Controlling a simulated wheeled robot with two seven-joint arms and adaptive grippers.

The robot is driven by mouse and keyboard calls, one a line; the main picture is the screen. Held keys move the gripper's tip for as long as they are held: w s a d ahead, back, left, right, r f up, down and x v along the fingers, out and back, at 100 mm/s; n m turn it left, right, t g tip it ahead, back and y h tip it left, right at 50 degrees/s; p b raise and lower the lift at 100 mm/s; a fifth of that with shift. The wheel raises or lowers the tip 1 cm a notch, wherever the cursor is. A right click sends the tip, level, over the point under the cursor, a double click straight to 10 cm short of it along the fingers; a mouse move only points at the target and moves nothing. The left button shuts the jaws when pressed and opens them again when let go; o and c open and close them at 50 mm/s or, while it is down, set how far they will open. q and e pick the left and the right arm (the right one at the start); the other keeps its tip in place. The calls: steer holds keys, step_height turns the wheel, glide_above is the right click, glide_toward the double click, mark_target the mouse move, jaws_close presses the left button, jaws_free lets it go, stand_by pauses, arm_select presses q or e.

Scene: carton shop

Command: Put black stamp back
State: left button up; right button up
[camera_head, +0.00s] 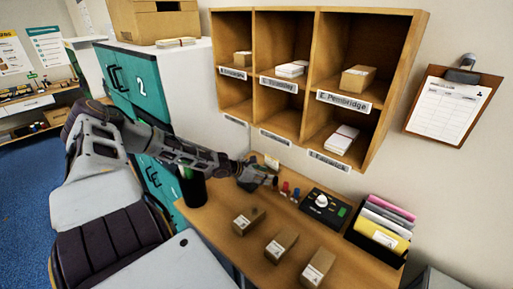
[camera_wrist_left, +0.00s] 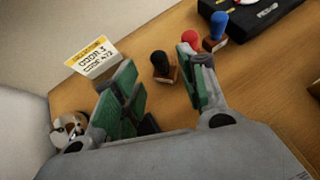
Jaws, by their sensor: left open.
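The black stamp (camera_wrist_left: 159,62) has a black knob and a small wooden base, and stands on the wooden desk in the left wrist view. My left gripper (camera_wrist_left: 158,68) is open, its green-padded fingers on either side of the line to the stamp. I cannot tell whether a finger touches it. In the head view the left gripper (camera_head: 262,179) is low over the desk, and I cannot make out the black stamp there. A red stamp (camera_wrist_left: 190,39) and a blue stamp (camera_wrist_left: 218,25) stand to its right, the red one partly hidden by the right finger. My right gripper is not in view.
A black device (camera_head: 333,210) with a white knob lies right of the stamps. Small cartons (camera_head: 281,246) stand at the front. A folder holder (camera_head: 366,238) is at the right, a dark cup (camera_head: 193,189) at the left. A code card (camera_wrist_left: 93,57) stands behind. Shelves (camera_head: 262,65) hang above.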

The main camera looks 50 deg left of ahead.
arm_select(q)
steer(key=shift+s+a+r, duration=0.1)
steer(key=shift+s+r, duration=0.1)
steer(key=v, duration=0.3)
steer(key=shift+s+a, duration=0.1)
steer(key=shift+s, duration=0.05)
stand_by(0.4)
stand_by(0.7)
